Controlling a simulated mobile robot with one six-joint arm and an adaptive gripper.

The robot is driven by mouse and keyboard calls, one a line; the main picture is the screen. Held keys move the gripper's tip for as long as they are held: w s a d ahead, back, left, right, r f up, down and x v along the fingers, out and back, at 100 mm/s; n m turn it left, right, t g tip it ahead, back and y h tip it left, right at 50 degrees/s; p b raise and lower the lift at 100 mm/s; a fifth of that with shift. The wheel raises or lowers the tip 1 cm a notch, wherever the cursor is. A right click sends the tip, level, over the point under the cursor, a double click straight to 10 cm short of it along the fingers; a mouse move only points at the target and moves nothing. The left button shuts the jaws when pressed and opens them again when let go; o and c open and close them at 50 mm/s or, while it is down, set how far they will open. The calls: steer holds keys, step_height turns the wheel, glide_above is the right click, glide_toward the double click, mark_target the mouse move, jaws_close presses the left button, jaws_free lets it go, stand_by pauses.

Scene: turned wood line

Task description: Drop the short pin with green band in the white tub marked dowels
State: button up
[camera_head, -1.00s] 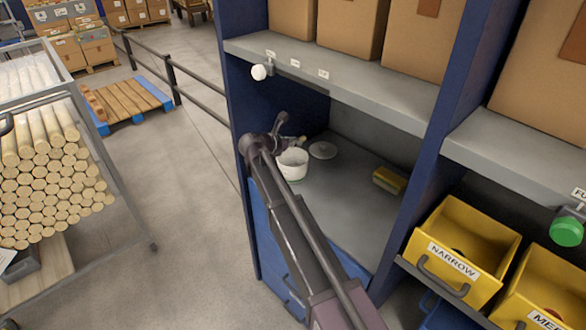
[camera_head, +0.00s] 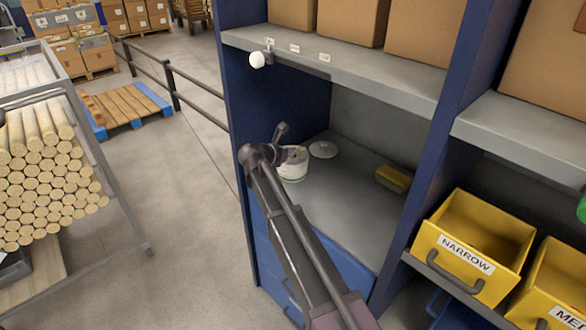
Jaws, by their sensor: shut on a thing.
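The white tub (camera_head: 294,173) stands on the grey shelf of the blue rack, near its left upright. Its marking is too small to read. My gripper (camera_head: 289,154) is at the tub's mouth and partly covers its rim. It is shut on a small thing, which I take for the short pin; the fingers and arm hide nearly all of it. I cannot make out its green band now, nor how far it reaches into the tub.
A yellow object (camera_head: 393,178) lies to the right. The blue upright (camera_head: 262,105) is close on the left, and an upper shelf (camera_head: 345,67) hangs above. The middle of the shelf is clear.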

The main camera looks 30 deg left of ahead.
steer(key=o, duration=0.8)
steer(key=shift+o, duration=0.2)
steer(key=shift+r, duration=0.15)
step_height(320, 180, up, 6)
steer(key=p, duration=0.6)
steer(key=shift+r, duration=0.1)
steer(key=s+d+f+n+y+b, duration=0.1)
steer(key=s+d+f+b, duration=0.2)
steer(key=s, duration=0.6)
steer(key=s+d+f+n+y+b, duration=0.1)
steer(key=s+d+f+b, duration=0.2)
steer(key=s, duration=0.6)
steer(key=s+d+f+n+y+b, duration=0.1)
steer(key=s+d+f+b, duration=0.2)
steer(key=s, duration=0.7)
steer(key=shift+d+f+y, duration=0.4)
steer(key=shift+d+f, duration=0.1)
steer(key=shift+d, duration=0.6)
